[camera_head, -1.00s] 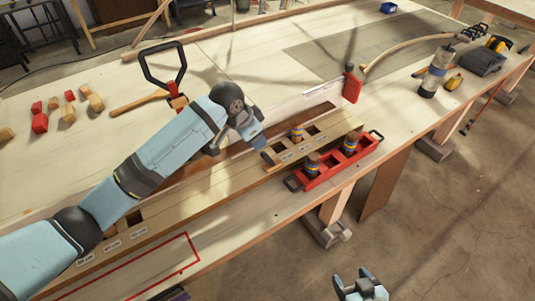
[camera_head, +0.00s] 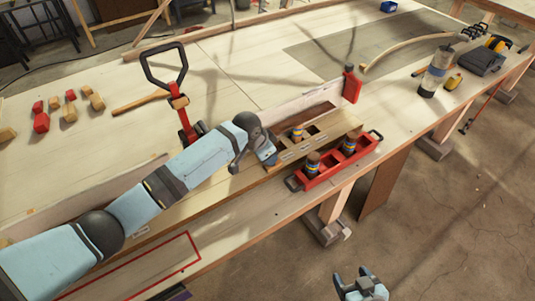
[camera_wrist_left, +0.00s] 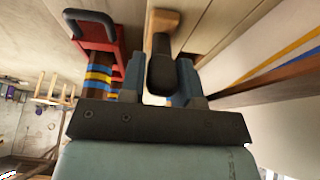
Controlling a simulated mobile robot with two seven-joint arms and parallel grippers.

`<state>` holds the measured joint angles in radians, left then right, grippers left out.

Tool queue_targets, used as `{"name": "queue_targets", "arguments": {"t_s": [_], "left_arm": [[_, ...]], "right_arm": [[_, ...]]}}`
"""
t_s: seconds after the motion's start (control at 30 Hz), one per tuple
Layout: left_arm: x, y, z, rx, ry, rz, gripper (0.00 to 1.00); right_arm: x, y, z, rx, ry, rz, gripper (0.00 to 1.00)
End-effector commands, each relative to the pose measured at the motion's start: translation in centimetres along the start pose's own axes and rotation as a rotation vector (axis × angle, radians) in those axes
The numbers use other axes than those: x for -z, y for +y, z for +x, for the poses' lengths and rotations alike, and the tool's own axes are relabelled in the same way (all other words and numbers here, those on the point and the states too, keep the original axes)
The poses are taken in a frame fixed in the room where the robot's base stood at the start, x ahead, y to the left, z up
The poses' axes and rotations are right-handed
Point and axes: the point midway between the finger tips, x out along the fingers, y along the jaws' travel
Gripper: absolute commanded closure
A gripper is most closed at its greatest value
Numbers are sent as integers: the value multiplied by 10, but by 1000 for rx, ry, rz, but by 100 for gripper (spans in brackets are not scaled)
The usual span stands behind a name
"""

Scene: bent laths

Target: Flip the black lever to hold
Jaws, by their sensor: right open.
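A black D-shaped handle (camera_head: 164,65) on a red stem (camera_head: 188,122) stands up from the workbench at left centre in the head view. My left gripper (camera_head: 268,156) is well to its right, low by the end of a slotted wooden block. In the left wrist view my left gripper (camera_wrist_left: 162,85) has its fingers either side of a dark piece (camera_wrist_left: 162,65) with a tan end; whether they grip it is unclear. My left fingertips are hard to make out in the head view. My right gripper (camera_head: 362,285) is open and empty off the bench's front edge.
The slotted wooden block (camera_head: 322,132) holds a striped peg. A red tray (camera_head: 335,172) with striped pegs sits before it. A red upright piece (camera_head: 352,86) stands behind. Red and wooden blocks (camera_head: 68,112) lie at left. The bench's back middle is fairly clear.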

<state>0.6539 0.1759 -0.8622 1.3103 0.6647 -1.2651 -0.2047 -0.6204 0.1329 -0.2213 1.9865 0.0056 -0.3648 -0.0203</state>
Motion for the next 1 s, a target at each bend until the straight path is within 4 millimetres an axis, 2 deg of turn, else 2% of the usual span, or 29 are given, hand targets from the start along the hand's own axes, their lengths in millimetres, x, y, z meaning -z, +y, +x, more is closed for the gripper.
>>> {"name": "queue_targets", "arguments": {"t_s": [0.03,0.1,0.13,0.53,0.77,1.0], "left_arm": [[0,0,0,0,0,0,82],[0,0,0,0,0,0,98],[0,0,0,0,0,0,100],[7,0,-3,-1,-69,-1,100],[18,0,-1,-1,-223,-1,100],[28,1,7,-1,-402,0,100]], "right_arm": [[0,0,0,0,0,0,33],[0,0,0,0,1,0,33],[0,0,0,0,1,0,33],[10,0,-7,-2,1,0,33],[21,2,-16,-8,0,-1,33],[18,3,-17,-11,-4,1,33]]}}
